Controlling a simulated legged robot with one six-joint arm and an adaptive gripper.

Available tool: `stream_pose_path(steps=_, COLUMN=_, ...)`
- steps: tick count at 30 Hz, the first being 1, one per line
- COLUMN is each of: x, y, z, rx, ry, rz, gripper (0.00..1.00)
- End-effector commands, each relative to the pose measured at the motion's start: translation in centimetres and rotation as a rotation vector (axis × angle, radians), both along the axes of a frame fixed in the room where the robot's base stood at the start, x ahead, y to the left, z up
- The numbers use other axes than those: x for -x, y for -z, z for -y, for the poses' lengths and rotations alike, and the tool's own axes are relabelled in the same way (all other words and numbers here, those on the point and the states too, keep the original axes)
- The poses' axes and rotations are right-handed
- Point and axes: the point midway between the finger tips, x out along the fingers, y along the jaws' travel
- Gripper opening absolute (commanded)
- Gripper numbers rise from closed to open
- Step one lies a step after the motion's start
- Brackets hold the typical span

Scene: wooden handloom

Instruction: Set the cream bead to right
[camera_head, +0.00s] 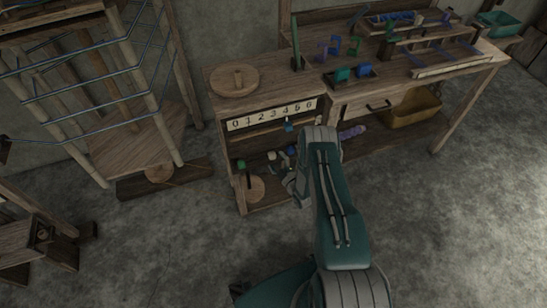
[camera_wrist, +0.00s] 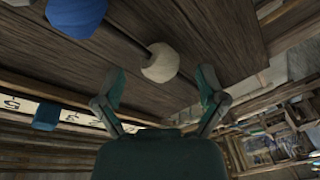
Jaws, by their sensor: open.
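The cream bead (camera_wrist: 160,63) is a rounded pale bead on a thin dark rod in the wrist view. It lies just beyond the gap between my fingertips, with no contact visible. A blue bead (camera_wrist: 77,17) is on the same rod, up and left of it, with bare rod between them. My gripper (camera_wrist: 161,84) is open and empty, one finger on each side below the bead. In the head view my gripper (camera_head: 292,184) is in front of the bench's lower left shelf, partly hidden by my arm. A small pale shape there looks like the cream bead (camera_head: 271,156).
A numbered scale strip (camera_head: 270,115) with a blue slider (camera_head: 289,126) runs above the shelf opening. A green block (camera_head: 241,164) and a round wooden disc (camera_head: 252,188) are at the shelf's left. The bench top (camera_head: 285,82) holds small coloured parts. The floor in front is clear.

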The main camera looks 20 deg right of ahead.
Motion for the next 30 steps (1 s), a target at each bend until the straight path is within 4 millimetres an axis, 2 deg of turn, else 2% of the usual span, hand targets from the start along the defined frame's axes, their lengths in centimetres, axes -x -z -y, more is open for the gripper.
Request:
stream_pose_path(steps=6, x=4.7, y=0.1, z=1.0, rx=-0.002, ry=0.004, rz=-0.005, gripper=0.9)
stream_pose_path(steps=12, x=8.1, y=0.2, z=1.6, rx=-0.001, ry=0.003, rz=-0.004, gripper=0.9)
stream_pose_path(steps=17, x=9.4, y=0.1, z=1.8, rx=0.0, ry=0.001, rz=-0.004, gripper=0.9)
stream_pose_path(steps=25, x=9.5, y=0.1, z=1.8, rx=0.0, ry=-0.001, rz=-0.002, gripper=0.9)
stream_pose_path(steps=26, x=9.5, y=0.1, z=1.8, rx=0.0, ry=-0.001, rz=-0.002, gripper=0.77)
stream_pose_path(steps=27, x=9.5, y=0.1, z=1.7, rx=0.007, ry=-0.002, rz=-0.001, gripper=0.59)
stream_pose_path(steps=29, x=9.4, y=0.1, z=1.4, rx=0.041, ry=-0.011, rz=0.006, gripper=0.32)
stream_pose_path(steps=30, x=9.3, y=0.1, z=1.0, rx=0.083, ry=-0.021, rz=0.015, gripper=0.14)
